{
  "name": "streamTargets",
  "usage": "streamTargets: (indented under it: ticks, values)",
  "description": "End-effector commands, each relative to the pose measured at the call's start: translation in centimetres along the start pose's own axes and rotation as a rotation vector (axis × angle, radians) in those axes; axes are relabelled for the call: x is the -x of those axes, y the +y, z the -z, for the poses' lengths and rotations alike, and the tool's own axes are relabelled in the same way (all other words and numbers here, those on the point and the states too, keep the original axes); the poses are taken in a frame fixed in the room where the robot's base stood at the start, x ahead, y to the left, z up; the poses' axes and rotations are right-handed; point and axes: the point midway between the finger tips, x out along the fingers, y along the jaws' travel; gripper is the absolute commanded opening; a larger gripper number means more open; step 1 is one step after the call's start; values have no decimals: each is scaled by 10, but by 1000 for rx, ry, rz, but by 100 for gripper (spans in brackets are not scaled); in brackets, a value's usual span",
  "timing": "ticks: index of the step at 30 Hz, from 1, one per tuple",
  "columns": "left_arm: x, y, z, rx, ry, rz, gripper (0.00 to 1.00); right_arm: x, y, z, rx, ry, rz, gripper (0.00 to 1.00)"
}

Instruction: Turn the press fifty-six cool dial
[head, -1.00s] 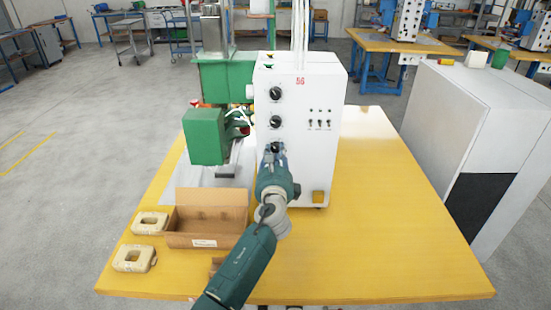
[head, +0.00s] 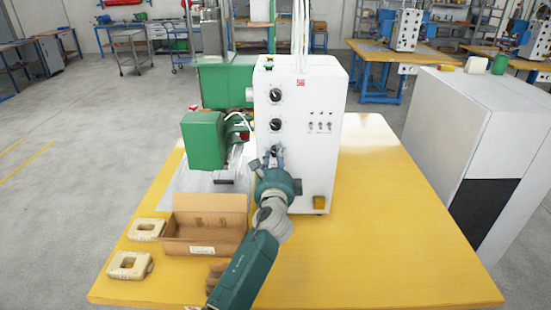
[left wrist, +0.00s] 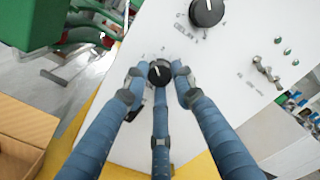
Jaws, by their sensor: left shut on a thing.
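The press is a white control box (head: 310,160) with a red number, apparently 56, beside a green machine head (head: 204,140). Three black dials run down its front: a top dial (head: 275,95), a middle dial (head: 275,125) and the lowest dial, which shows in the left wrist view (left wrist: 159,71). My left gripper (head: 276,158) is at the lowest dial. Its blue fingers (left wrist: 158,84) are closed around that dial, from both sides and below. The dial's white pointer line is visible; its label is hidden or too small to read. My right gripper is not in view.
An open cardboard box (head: 205,247) and two cream ring-shaped parts (head: 129,265) lie on the yellow table (head: 380,230), left of my arm. Small toggle switches (head: 320,125) sit right of the dials. A grey-white cabinet (head: 440,140) stands at the right. The table's right side is clear.

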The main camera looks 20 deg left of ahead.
Motion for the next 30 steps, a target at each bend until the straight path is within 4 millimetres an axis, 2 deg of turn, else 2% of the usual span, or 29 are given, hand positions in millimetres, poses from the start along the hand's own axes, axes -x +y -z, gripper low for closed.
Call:
streamTargets:
  ticks: [8, 9, 11, 22, 26, 30]
  values:
    - [0, 1, 0, 0, 0, -2, 0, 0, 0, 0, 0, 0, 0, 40]
    - [0, 1, 0, 0, 0, -2, 33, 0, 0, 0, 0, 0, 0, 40]
    - [0, 1, 0, -1, 0, -1, 44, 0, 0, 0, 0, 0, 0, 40]
    - [4, 1, 0, -1, 0, -1, 44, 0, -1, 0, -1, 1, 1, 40]
    - [20, 2, 0, -1, 0, -1, 44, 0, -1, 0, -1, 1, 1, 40]
    - [49, 2, 1, 0, 2, -2, 44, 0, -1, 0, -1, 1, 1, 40]
